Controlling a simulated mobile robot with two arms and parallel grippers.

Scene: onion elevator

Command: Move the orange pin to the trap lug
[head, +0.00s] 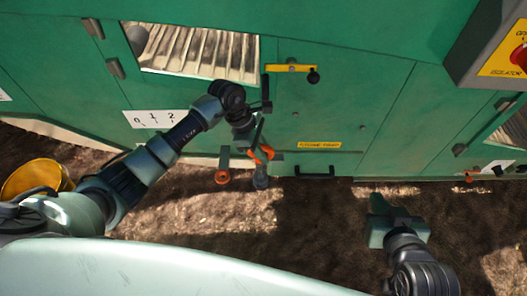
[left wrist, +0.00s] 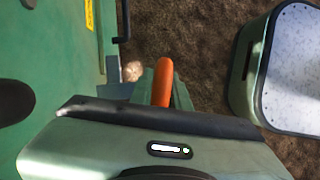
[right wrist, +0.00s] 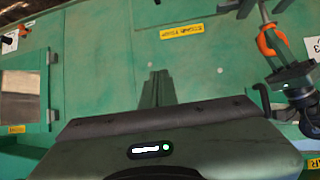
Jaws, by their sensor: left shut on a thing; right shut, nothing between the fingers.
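My left gripper (head: 254,148) is shut on the orange pin (head: 266,153), in front of the green panel's lower edge. The pin's orange part shows between the fingers in the left wrist view (left wrist: 163,82) and as a loop in the right wrist view (right wrist: 271,40). A grey lug-like bracket (head: 276,157) shows just right of the pin; it may be the trap lug. Whether the pin touches it I cannot tell. A second grey bracket (head: 224,157) with an orange piece (head: 222,177) is to the left. My right gripper (head: 378,206) is shut and empty, at lower right.
A yellow label (head: 320,145) and black handle (head: 315,171) are right of the pin. A yellow bucket (head: 37,178) stands at far left. A grey isolator box (head: 490,45) juts out at upper right. Brown ground lies below the panel.

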